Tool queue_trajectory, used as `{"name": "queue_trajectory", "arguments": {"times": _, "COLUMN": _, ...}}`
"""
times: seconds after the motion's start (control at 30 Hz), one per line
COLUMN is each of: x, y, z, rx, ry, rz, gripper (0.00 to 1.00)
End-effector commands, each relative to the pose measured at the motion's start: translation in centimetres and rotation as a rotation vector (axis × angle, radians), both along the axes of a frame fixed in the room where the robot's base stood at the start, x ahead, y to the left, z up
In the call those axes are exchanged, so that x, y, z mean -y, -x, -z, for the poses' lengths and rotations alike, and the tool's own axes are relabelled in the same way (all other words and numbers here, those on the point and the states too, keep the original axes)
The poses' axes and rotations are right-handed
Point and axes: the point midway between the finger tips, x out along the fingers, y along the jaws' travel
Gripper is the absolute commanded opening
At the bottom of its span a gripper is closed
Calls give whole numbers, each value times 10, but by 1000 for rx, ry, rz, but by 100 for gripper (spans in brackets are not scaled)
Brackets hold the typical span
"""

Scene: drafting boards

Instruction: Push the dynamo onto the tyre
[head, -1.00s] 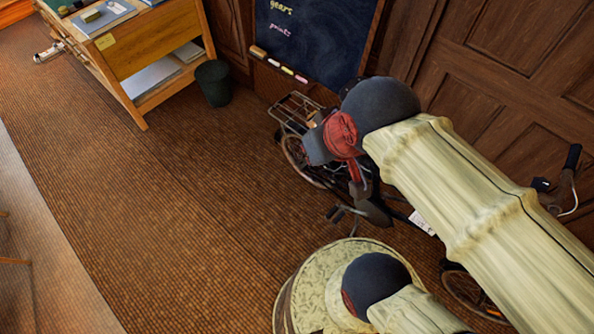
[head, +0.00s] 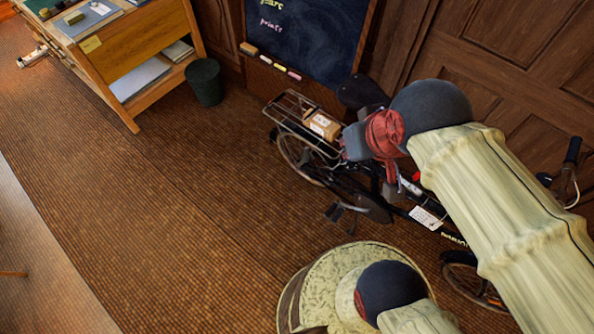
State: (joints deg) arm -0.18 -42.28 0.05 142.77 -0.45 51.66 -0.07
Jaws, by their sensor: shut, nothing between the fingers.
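A dark bicycle (head: 375,208) stands along the wooden wall. Its rear wheel, with a thin dark tyre (head: 284,157), shows at the left below the rack. Its front wheel (head: 470,285) is partly hidden by my arm at the lower right. I cannot make out the dynamo; it is too small or hidden.
The dark saddle (head: 362,91) is close to my wrist. A chalkboard (head: 310,40) stands behind. A dark bin (head: 205,82) and a wooden desk (head: 150,65) are at the upper left. The brown floor (head: 190,210) at left is clear.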

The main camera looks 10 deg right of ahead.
Motion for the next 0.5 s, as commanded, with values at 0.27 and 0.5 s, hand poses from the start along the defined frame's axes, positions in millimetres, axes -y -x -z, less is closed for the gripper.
{"name": "queue_trajectory", "arguments": {"times": 0.27, "x": 11, "y": -50, "z": 10, "rx": -127, "ry": 132, "rz": -94, "gripper": 0}}
{"name": "queue_trajectory", "arguments": {"times": 0.5, "x": 19, "y": -120, "z": 35, "rx": -269, "ry": 305, "rz": -222, "gripper": 0}}
